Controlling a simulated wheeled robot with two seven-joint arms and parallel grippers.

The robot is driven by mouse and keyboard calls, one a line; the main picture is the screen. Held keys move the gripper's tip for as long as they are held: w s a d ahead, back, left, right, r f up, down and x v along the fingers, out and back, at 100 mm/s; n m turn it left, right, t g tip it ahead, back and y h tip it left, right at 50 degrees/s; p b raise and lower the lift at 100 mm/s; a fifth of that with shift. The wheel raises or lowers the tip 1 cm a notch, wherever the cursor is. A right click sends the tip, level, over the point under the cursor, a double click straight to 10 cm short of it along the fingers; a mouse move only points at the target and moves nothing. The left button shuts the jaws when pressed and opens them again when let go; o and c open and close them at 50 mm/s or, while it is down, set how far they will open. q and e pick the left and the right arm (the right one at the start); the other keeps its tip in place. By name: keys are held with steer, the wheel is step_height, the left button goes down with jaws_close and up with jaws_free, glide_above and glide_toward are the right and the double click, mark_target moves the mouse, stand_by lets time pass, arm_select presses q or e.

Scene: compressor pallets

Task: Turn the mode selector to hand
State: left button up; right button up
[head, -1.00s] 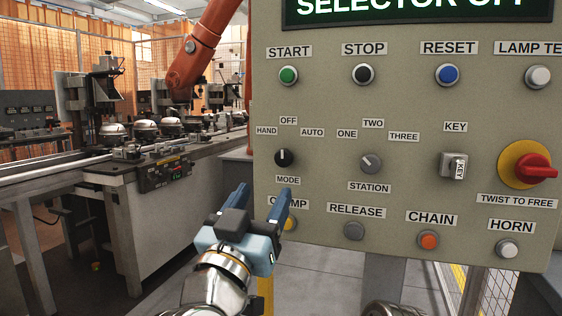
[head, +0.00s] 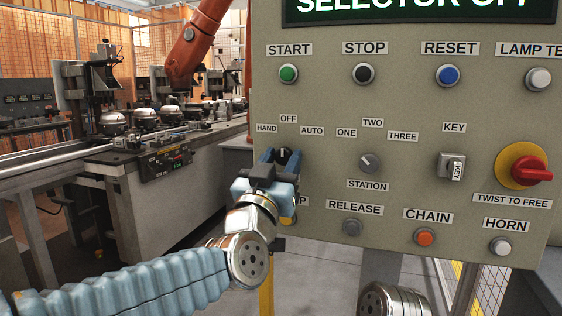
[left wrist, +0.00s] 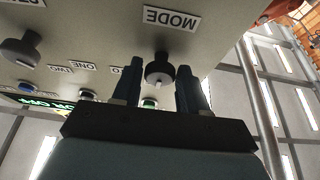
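The mode selector (head: 284,153) is a small black knob on the beige control panel, below the labels HAND, OFF and AUTO. In the head view my left gripper (head: 282,158) is in front of it and partly hides it. In the left wrist view the knob (left wrist: 159,70) sits between the two fingers (left wrist: 160,84), under the upside-down MODE label (left wrist: 171,18). The fingers are apart, one on each side of the knob; I cannot tell whether they touch it. The knob's pointer is hard to make out now. My right gripper is not in view.
The station selector (head: 369,163) is right of the mode knob. The CLAMP button (head: 288,220) below is mostly hidden by my left gripper. A red twist knob (head: 530,170) is at the right. The display (head: 420,8) reads SELECTOR OFF, cut by the frame's top.

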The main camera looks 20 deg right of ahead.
arm_select(q)
steer(key=c, duration=0.6)
steer(key=shift+c, duration=0.2)
steer(key=shift+f+n+y, duration=0.1)
steer(key=shift+n+y, duration=0.3)
steer(key=shift+n, duration=0.2)
steer(key=shift+n+t+b, duration=0.3)
steer(key=shift+n, duration=0.1)
steer(key=n+y, duration=0.1)
steer(key=n, duration=0.2)
steer(key=shift+d+t+y, duration=0.1)
steer(key=shift+t+y, duration=0.2)
steer(key=shift+y, duration=0.1)
steer(key=shift+s+d+n+y+p, duration=0.15)
steer(key=shift+n+y, duration=0.4)
steer(key=shift+n, duration=0.7)
steer(key=shift+w+a+n+y+p, duration=0.1)
steer(key=shift+n+y, duration=0.5)
steer(key=shift+n, duration=0.6)
steer(key=shift+s+d+n+y+p, duration=0.15)
steer(key=shift+n+y, duration=0.4)
steer(key=shift+n, duration=0.7)
steer(key=shift+w+a, duration=0.1)
